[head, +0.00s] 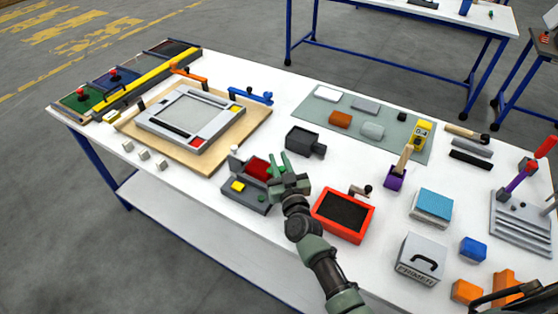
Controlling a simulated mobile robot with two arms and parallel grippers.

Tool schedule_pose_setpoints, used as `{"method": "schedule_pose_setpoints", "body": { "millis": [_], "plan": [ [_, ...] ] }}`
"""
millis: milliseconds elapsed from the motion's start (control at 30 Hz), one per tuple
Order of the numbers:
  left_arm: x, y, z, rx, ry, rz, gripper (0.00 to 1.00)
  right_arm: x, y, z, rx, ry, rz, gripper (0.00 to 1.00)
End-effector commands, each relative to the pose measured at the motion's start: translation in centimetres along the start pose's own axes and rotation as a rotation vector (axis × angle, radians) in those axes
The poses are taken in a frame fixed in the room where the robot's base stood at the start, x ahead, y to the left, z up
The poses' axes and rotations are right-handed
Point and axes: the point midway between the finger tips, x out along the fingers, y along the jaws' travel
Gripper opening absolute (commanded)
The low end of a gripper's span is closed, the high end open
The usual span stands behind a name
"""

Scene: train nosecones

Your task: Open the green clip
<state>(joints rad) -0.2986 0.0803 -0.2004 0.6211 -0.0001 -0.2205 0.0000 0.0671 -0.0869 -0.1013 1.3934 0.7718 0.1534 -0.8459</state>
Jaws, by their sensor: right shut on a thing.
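My right gripper (280,172) reaches in from the bottom and is at the right end of a low grey fixture (247,197). Bright green prongs show at its tip, beside a red block (259,167) in the fixture. They look like the green clip (272,169), and the gripper appears shut on it. I cannot clearly separate clip from fingers, and the wrist hides the near side. A yellow block (238,186) sits on the fixture. My left gripper is not in view.
A red-rimmed tray (320,213) stands close on the right. A dark grey box (304,140) is just behind. A wooden board (190,158) with a grey frame (152,121), an orange clip (187,73) and a blue clip (251,95) lies at left.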

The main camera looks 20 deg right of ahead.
Motion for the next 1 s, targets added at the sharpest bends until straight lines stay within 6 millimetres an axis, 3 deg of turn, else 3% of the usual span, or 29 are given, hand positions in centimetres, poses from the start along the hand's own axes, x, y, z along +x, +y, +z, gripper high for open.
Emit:
{"method": "schedule_pose_setpoints", "body": {
  "millis": [867, 1000],
  "plan": [
    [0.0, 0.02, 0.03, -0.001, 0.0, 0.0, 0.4, -0.02, 0.03, 0.03, 0.0, -0.001, 0.0, 0.0],
    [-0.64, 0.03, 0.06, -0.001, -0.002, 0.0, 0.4, -0.8, 0.82, -0.09, -0.004, -0.002, 0.001, 0.0]
  ]
}}
